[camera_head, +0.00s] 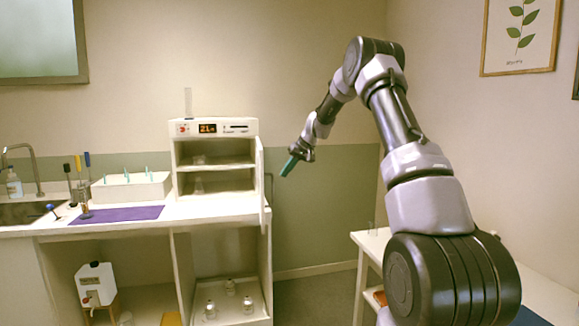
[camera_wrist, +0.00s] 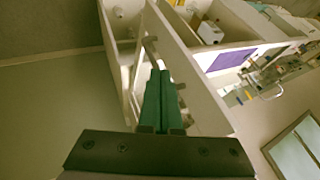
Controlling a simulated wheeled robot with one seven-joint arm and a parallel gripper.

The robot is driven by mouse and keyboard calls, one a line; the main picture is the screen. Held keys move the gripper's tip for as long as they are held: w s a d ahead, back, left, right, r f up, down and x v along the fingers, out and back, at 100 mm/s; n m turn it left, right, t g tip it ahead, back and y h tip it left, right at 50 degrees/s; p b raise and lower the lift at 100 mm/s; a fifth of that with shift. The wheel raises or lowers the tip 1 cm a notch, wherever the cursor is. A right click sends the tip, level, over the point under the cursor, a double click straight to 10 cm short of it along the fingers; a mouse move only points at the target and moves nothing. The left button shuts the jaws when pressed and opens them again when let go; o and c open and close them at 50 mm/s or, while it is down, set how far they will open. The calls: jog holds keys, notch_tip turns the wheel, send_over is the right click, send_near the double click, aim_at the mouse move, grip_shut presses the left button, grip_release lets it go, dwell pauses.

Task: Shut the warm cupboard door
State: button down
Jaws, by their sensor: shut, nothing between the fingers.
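The warm cupboard (camera_head: 216,127) is a white box with a lit display on the bench, its front open on two shelves. Its door (camera_head: 262,180) stands open at the right side, seen nearly edge-on, with a handle (camera_head: 270,188) on its outer face. My gripper (camera_head: 287,169) has green fingers, shut and empty, and appears just right of the door in the head view. In the wrist view the shut fingers (camera_wrist: 158,78) point towards a pale panel close by. I cannot tell whether they touch the door.
Small glassware stands on the cupboard shelves, and a clear cylinder (camera_head: 188,101) on top. Left are a white rack (camera_head: 131,188), a purple mat (camera_head: 117,214) and a sink (camera_head: 15,212). A side table (camera_head: 540,295) stands at right. The floor between is clear.

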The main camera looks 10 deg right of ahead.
jog(key=w+a+f, duration=0.2)
jog(key=a+f, duration=0.1)
jog(key=a, duration=0.2)
jog(key=shift+a+f, duration=0.2)
jog(key=shift+a, duration=0.2)
